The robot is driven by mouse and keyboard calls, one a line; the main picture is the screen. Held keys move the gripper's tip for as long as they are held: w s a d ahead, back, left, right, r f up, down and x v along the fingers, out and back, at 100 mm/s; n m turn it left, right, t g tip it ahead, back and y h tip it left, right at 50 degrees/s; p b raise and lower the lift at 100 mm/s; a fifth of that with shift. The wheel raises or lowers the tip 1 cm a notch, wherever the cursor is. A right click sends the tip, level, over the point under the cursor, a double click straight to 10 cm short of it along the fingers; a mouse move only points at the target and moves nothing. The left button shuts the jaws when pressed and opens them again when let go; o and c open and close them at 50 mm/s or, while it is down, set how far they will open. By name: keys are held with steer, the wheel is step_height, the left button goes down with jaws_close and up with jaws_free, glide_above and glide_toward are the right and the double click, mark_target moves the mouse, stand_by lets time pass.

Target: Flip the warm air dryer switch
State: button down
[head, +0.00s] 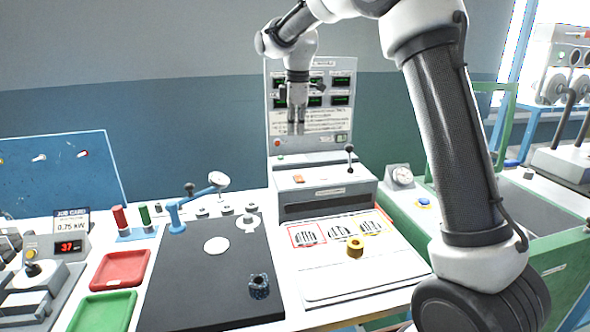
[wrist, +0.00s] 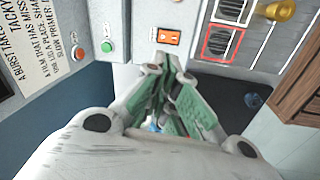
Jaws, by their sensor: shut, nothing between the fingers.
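An orange rocker switch (head: 298,178) sits on the top face of a grey bench unit (head: 325,192), left of an upright black lever. It looks like the dryer switch, but the label is too small to read. In the wrist view the orange switch (wrist: 168,37) lies just beyond the fingertips. My gripper (head: 296,130) points down above the unit, in front of the upright panel, apart from the switch. In the wrist view my gripper (wrist: 163,68) has its green-padded fingers together, with nothing held. Which way the switch is tipped cannot be told.
The upright panel (head: 312,100) with dark displays stands close behind my gripper. A black lever (head: 349,160) rises right of the switch. A black mat (head: 205,275) with a dark blue nut-like part (head: 259,286) lies front left.

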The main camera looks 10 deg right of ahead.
mark_target(296, 178)
steer(key=shift+s+f+n, duration=0.1)
steer(key=shift+n, duration=0.9)
steer(key=f, duration=0.4)
steer(key=w+f, duration=0.1)
steer(key=f, duration=0.9)
steer(key=shift+w, duration=0.35)
steer(key=shift+w+f, duration=0.1)
steer(key=shift+f, duration=0.25)
steer(key=shift+s+r, duration=0.25)
steer(key=shift+s, duration=0.55)
